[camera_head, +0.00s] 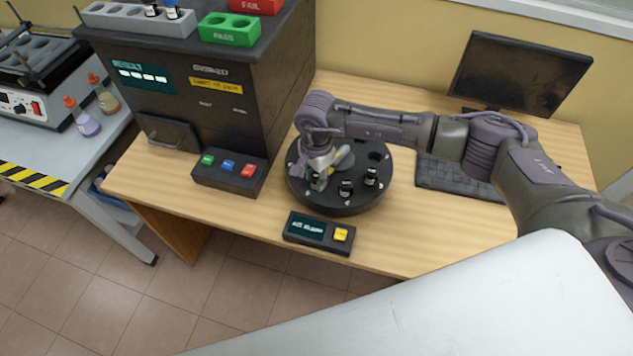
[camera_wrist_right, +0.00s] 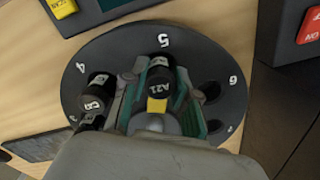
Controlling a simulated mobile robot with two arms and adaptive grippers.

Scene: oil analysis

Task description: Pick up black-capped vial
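A black-capped vial (camera_wrist_right: 160,88) stands at position 5 of the round black carousel (camera_wrist_right: 215,60), with white lettering on its cap. My right gripper (camera_wrist_right: 160,75) has its green-padded fingers on both sides of this vial, apparently pressed against it. In the head view my right gripper (camera_head: 318,180) reaches down over the left front of the carousel (camera_head: 335,207) and hides most of that vial. Two other black-capped vials (camera_head: 371,175) and (camera_head: 346,187) stand in the carousel to its right. One vial (camera_wrist_right: 97,98) shows beside number 4 in the wrist view. My left gripper is not in view.
A small display box with a yellow button (camera_head: 341,235) sits in front of the carousel. A button panel (camera_head: 229,172) and a dark analyser (camera_head: 200,90) stand to the left. A keyboard (camera_head: 455,180) and monitor (camera_head: 522,75) are on the right, below and behind my arm.

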